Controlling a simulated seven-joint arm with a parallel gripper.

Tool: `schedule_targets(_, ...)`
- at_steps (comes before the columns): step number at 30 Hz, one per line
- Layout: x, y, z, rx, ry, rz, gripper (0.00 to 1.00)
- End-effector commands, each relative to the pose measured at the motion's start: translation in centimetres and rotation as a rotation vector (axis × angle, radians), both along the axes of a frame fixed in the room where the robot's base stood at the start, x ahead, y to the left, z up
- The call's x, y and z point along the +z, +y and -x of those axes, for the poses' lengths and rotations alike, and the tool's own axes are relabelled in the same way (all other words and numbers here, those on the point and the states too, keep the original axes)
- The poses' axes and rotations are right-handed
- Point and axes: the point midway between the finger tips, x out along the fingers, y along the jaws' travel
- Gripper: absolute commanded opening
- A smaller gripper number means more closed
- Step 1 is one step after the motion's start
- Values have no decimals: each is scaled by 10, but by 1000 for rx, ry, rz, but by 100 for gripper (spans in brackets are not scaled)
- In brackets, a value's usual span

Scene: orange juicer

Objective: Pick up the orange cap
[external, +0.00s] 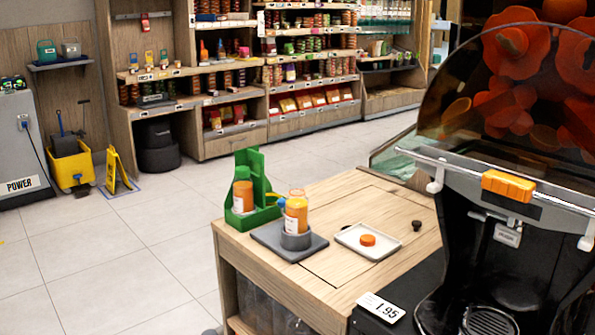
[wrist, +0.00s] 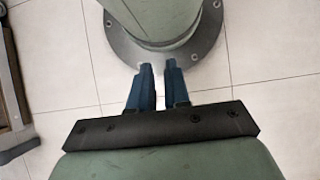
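A small round orange cap (external: 368,240) lies on a white tray (external: 345,236) on the wooden counter in the external view. My gripper (wrist: 158,66) shows only in the wrist view, with two dark blue fingers close together. A narrow gap shows between them, with nothing held in it; whether they are fully shut is unclear. The fingers point towards a green column on a dark round flange on the floor. The cap is not in the wrist view, and my gripper cannot be seen in the external view.
An orange bottle (external: 297,213) stands in a grey holder (external: 295,241), with a blue part beside it. A dark knob (external: 416,225) lies right of the tray. The juicer (external: 505,240) fills the right.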

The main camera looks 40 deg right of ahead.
Motion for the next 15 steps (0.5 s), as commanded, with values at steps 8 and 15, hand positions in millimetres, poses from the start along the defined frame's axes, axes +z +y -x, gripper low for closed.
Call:
schedule_targets(8,0,0,0,0,0,0,44)
schedule_targets(15,0,0,0,0,0,0,67)
